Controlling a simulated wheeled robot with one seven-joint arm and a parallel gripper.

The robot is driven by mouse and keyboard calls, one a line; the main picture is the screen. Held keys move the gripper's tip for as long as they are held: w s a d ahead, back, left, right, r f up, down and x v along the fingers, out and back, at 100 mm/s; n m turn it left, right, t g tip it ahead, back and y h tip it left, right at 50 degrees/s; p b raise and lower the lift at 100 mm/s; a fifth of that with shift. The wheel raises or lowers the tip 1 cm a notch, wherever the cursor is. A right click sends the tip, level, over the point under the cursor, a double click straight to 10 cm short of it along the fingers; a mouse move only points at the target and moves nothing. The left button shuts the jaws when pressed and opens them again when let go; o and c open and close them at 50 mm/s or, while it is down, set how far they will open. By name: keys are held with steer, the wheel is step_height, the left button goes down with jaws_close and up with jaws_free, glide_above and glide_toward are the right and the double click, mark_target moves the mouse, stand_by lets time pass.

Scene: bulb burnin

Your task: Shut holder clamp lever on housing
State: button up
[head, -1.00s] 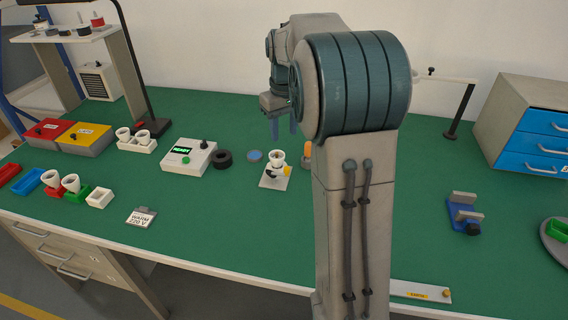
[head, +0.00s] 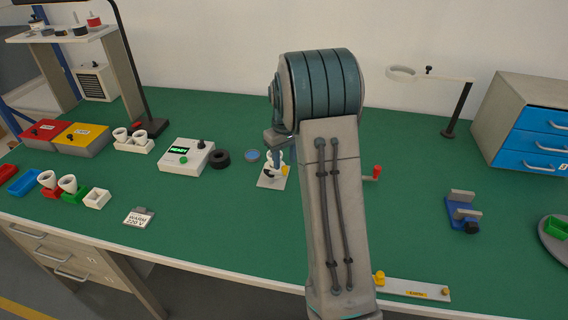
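The holder (head: 267,183) has a white base plate on the green bench, just left of my arm. A white housing stands on it, mostly covered by my gripper. A yellow part, which looks like the clamp lever (head: 285,170), shows at the holder's right side. My gripper (head: 275,163) is down at the holder, over or beside the housing. Its fingers are small and partly hidden by my wrist and arm. I cannot tell whether they touch the lever or how far apart they are.
A tester with a green READY display (head: 186,155), a black ring (head: 220,158) and a blue disc (head: 252,155) lie to the left. A red-topped part (head: 376,172) stands right of my arm. A blue vise (head: 463,212) is further right.

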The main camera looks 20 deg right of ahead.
steer(key=shift+f, duration=1.1)
jaws_close()
steer(key=shift+s+m, duration=0.1)
steer(key=shift+m, duration=0.2)
steer(key=shift+s+a+m, duration=0.25)
steer(key=shift+a+m, duration=0.05)
steer(key=shift+m, duration=0.6)
steer(key=m, duration=0.2)
steer(key=s+a+m, duration=0.1)
steer(key=m, duration=0.1)
steer(key=shift+a, duration=0.2)
steer(key=shift+a+m, duration=0.3)
steer(key=shift+m, duration=0.65)
steer(key=shift+a+m, duration=0.35)
steer(key=shift+m, duration=0.55)
steer(key=shift+a+m, duration=0.3)
steer(key=shift+m, duration=0.65)
